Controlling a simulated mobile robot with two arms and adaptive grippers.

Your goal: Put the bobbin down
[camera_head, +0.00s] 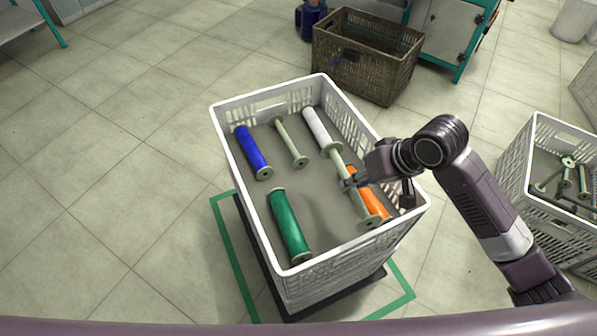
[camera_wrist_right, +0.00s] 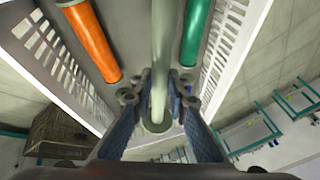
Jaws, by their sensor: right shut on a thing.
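My right gripper (camera_head: 352,182) is shut around the middle of a pale green bare bobbin (camera_head: 360,201) over the right part of the white crate (camera_head: 222,133). In the right wrist view, this bobbin (camera_wrist_right: 163,45) runs between the fingers (camera_wrist_right: 158,92), with a round flange below them. It lies lengthwise between an orange bobbin (camera_head: 376,204) and a green bobbin (camera_head: 289,226). I cannot tell whether it touches the crate floor. A blue bobbin (camera_head: 252,153), another bare bobbin (camera_head: 291,145) and a white bobbin (camera_head: 317,127) lie in the far half. My left gripper is out of view.
The crate stands on a dark base inside a green floor outline (camera_head: 229,248). A second white crate (camera_head: 516,165) with several bare bobbins stands at the right. A brown wicker basket (camera_head: 357,66) stands behind. The crate floor between the green and held bobbins is bare.

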